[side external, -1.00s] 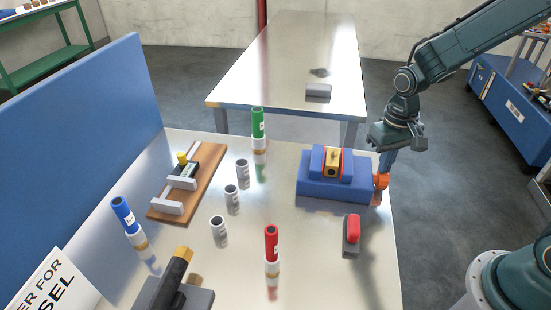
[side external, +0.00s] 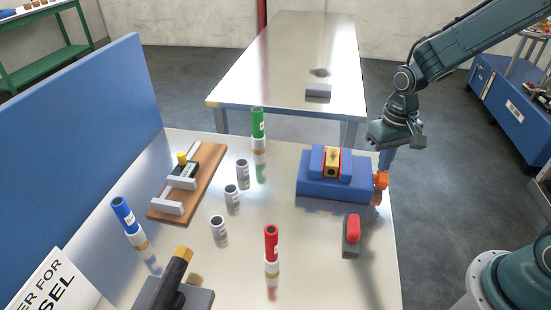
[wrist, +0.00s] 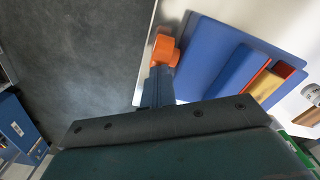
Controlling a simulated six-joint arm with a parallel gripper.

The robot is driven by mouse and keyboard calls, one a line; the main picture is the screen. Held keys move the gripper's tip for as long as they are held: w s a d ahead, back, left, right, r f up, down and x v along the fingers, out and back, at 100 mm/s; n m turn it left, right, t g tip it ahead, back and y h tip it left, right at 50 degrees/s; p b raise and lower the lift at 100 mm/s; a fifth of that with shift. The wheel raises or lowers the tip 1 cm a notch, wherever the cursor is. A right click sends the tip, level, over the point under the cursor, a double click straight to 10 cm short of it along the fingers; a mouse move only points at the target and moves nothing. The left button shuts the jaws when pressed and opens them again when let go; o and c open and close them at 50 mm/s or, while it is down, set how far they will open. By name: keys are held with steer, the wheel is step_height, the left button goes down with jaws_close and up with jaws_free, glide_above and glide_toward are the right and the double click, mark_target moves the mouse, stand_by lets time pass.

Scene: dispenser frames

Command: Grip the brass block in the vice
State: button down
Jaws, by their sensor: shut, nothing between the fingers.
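The blue vice (side external: 318,190) stands at the right edge of the near metal table. The brass block (side external: 332,160) sits upright between its jaws, with red-orange strips beside it; I cannot tell whether the jaws press on it. The vice (wrist: 205,55) and the block (wrist: 268,84) also show in the wrist view. An orange knob (side external: 381,180) is on the vice's right side and shows in the wrist view too (wrist: 164,50). My gripper (side external: 383,168) is shut and empty, pointing down right at the knob. Its fingertips are partly hidden, so contact is unclear.
A red-handled tool (side external: 352,235) lies in front of the vice. Red (side external: 271,245), green (side external: 258,125) and blue (side external: 122,212) tubes and several grey cylinders stand to the left. A wooden board (side external: 205,180) carries a fixture.

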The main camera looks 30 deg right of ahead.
steer(key=shift+d+f, duration=0.15)
steer(key=shift+f, duration=0.05)
stand_by(0.3)
steer(key=shift+r, duration=0.1)
steer(key=shift+w+r, duration=0.1)
steer(key=shift+r, duration=0.75)
stand_by(0.3)
steer(key=shift+s+a, duration=0.9)
steer(key=shift+f, duration=0.8)
stand_by(0.5)
steer(key=shift+w+d+r, duration=0.1)
steer(key=shift+w+d, duration=0.1)
steer(key=shift+w, duration=0.05)
stand_by(0.6)
